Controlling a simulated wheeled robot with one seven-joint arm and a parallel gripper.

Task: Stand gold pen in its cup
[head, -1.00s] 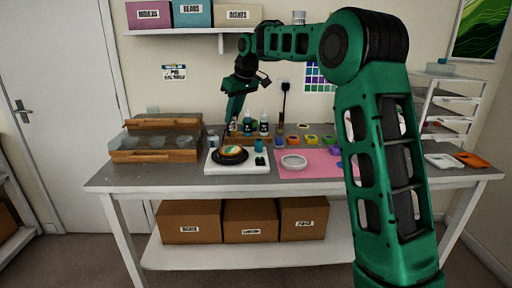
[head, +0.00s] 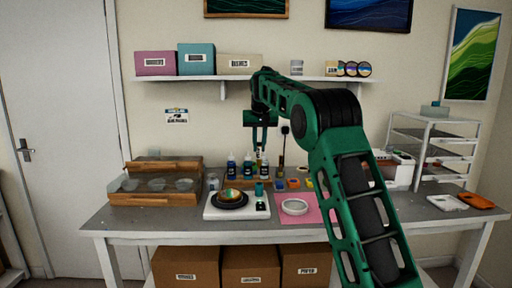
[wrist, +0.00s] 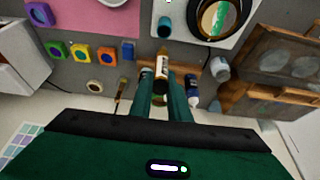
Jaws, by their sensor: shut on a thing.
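My gripper (head: 260,147) is above the back of the bench, near the row of bottles, fingers pointing down. In the wrist view its fingers (wrist: 165,90) are shut on a slim gold-brown thing with a pale label and a dark end, which I take for the gold pen (wrist: 162,66). In the head view the pen (head: 258,157) shows faintly below the fingertips, among the bottles. A small teal cup-like holder (head: 259,188) stands at the white board's back right; it also shows in the wrist view (wrist: 165,27). I cannot tell for sure whether it is the pen's cup.
Several dropper bottles (head: 248,166) stand in a wooden rack close to the gripper. The white board (head: 214,212) carries a dark round plate with a swirled piece. A pink mat (head: 314,211) with a white ring, small colour pots and a wooden case (head: 192,197) lie around.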

